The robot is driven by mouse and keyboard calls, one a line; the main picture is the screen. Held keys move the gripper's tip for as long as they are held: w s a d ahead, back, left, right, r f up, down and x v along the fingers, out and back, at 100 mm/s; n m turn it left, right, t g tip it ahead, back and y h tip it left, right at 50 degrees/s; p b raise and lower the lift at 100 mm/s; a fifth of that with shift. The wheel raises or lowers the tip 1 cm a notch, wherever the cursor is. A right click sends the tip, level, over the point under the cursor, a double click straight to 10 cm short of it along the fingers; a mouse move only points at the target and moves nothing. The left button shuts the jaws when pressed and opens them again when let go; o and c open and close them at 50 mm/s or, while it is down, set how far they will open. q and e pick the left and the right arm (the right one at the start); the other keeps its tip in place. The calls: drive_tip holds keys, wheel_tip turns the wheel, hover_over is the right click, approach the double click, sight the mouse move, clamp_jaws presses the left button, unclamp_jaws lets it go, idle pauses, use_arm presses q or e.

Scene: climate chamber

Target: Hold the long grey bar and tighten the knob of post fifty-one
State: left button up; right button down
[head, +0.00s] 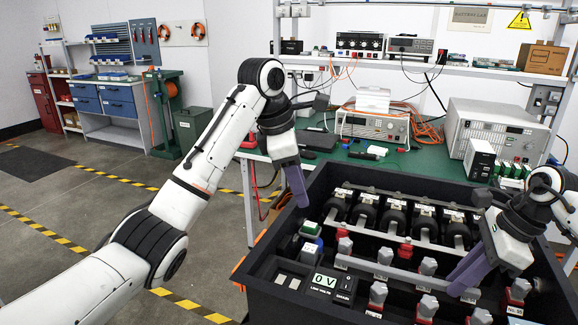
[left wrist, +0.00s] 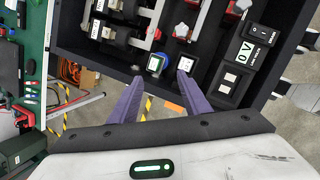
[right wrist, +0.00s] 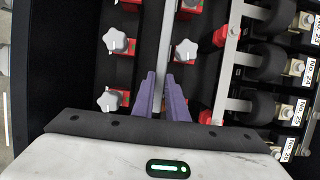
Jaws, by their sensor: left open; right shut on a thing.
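The long grey bar (head: 400,274) lies along the black box between rows of grey star knobs on red posts. My right gripper (head: 464,276) is shut on the bar; in the right wrist view the fingers (right wrist: 166,88) close around the bar (right wrist: 163,45). Grey knobs (right wrist: 116,41) stand on both sides of it. Post labels here are mostly too small to read, so I cannot tell which is post fifty-one; one front-right label appears to read 55. My left gripper (head: 300,187) is open and empty above the box's left part; its fingers also show in the left wrist view (left wrist: 158,98).
Black cylinders (head: 400,215) with metal terminals line the back. A green bench (head: 400,160) with instruments stands behind.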

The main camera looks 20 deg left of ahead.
use_arm(q)
drive_tip(key=a+f+m+y, duration=0.1)
drive_tip(key=a+m+y, duration=0.5)
drive_tip(key=a, duration=1.6)
drive_tip(key=shift+s+a+m+t, duration=0.25)
drive_tip(key=shift+s+m+t, duration=0.15)
drive_tip(key=shift+m, duration=0.5)
drive_tip(key=shift+d, duration=0.1)
drive_tip(key=m+h, duration=0.3)
drive_tip(key=m, duration=0.9)
approach(345, 241)
drive_tip(key=x, duration=0.7)
